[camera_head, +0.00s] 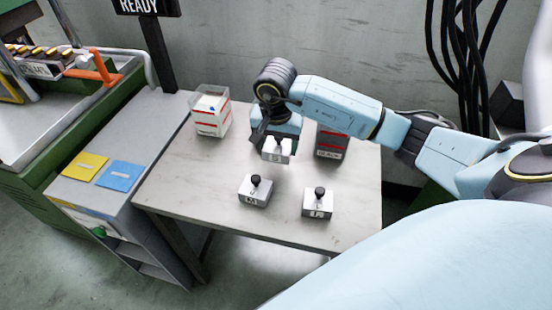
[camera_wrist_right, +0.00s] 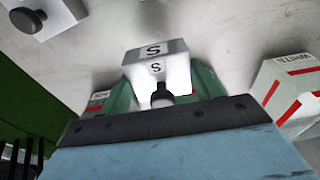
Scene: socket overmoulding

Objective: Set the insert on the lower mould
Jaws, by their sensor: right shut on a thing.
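My right gripper (camera_head: 276,137) is over the pale table, shut on a small silvery insert (camera_head: 276,152). In the right wrist view the insert (camera_wrist_right: 155,62) shows the letter S and a dark knob, between my green fingers (camera_wrist_right: 160,92). Whether it touches the table or hangs just above it is hard to tell. Two similar knobbed inserts stand upright in front: one left of centre (camera_head: 255,191) and one to the right (camera_head: 318,203). Their labels are too small to read surely. I cannot make out the lower mould. My left gripper is not in view.
Left of the table (camera_head: 180,185), a grey cabinet carries a yellow pad (camera_head: 85,166) and a blue pad (camera_head: 120,176), beside a green machine (camera_head: 110,100).

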